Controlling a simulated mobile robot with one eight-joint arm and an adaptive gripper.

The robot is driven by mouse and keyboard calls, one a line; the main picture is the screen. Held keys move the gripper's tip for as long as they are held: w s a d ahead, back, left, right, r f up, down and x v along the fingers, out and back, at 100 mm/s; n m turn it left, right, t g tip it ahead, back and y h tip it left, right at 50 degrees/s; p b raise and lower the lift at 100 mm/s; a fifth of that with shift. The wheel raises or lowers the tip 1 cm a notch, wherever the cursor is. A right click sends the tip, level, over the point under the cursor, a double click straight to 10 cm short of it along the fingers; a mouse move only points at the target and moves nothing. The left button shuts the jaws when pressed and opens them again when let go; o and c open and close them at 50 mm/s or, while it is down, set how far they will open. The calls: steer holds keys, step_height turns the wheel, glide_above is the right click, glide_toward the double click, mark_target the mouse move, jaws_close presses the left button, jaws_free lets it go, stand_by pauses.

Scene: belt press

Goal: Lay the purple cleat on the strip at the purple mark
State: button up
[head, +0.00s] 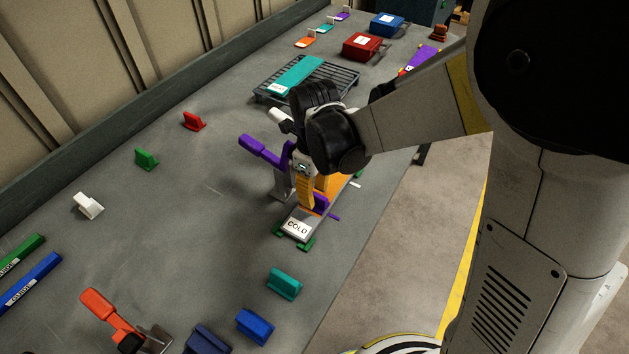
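My gripper (313,200) points down over the strip, its yellow fingers around the purple cleat (321,202) and seeming to close on it. The near finger covers part of the cleat. The cleat is upright, at or just above the strip; I cannot tell whether it touches. The strip (342,188) is orange, with a white COLD label (297,227) on its near end. A thin purple bar (334,217) juts from the strip's right side beside the cleat, perhaps the purple mark. My gripper and wrist hide much of the strip.
A purple-handled clamp (262,150) stands left of my gripper. Teal (284,282) and blue (255,325) cleats lie nearer, with an orange-handled clamp (110,312) at lower left. A black rack (335,73) holds a teal strip (298,75) behind.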

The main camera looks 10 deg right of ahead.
step_height(320, 180, up, 11)
steer(key=shift+r, duration=0.2)
stand_by(0.4)
steer(key=s+d+r+n+t, duration=0.1)
steer(key=s+d+n+t, duration=0.2)
steer(key=n, duration=0.9)
steer(key=s+d+r+n+t, duration=0.2)
steer(key=s+d+n+t, duration=0.2)
steer(key=s+d+n, duration=0.4)
steer(key=d+n, duration=0.2)
steer(key=n, duration=0.3)
steer(key=shift+d+n, duration=0.25)
steer(key=shift+n, duration=0.05)
